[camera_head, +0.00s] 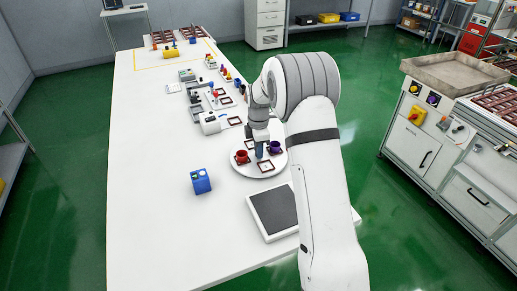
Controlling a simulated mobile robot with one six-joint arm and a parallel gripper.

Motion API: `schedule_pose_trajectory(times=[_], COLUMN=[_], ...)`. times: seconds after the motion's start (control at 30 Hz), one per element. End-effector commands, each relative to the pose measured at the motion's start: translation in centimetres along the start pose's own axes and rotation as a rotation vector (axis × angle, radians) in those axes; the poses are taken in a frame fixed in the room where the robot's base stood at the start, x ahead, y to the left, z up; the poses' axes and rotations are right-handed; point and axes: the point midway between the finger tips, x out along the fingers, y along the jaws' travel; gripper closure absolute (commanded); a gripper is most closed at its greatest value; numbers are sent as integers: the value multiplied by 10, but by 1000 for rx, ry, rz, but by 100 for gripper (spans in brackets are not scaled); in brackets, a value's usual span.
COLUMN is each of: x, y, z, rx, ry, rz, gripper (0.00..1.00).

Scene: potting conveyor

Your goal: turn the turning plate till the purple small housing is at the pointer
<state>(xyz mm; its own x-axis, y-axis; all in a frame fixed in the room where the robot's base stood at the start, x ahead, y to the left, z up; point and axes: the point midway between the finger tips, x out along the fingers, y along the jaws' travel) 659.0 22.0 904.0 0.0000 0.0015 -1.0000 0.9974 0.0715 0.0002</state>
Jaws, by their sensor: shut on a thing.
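The round white turning plate (238,171) lies on the long white table. The purple small housing (274,147) is on its right rear part. A red housing (242,156) is on its left part, and dark red square frames (265,166) lie on it. My gripper (260,152) points down over the middle of the plate, between the two housings and apart from the purple one. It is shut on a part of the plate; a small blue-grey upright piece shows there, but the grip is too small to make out. I cannot make out the pointer.
A dark square pad in a white frame (274,211) lies in front of the plate. A blue box (201,181) stands to the left. Small fixtures and parts (210,122) line the table behind. The table's left side is clear.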

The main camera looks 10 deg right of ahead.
Motion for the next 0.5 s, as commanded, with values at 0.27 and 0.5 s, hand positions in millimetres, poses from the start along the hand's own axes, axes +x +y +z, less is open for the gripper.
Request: schedule_pose_trajectory(times=[0.27,0.5], x=[-3,-2], y=[2,2], z=[-2,-2], rx=[-7,-8], ry=[-2,-2], rz=[9,8], gripper=[100,68])
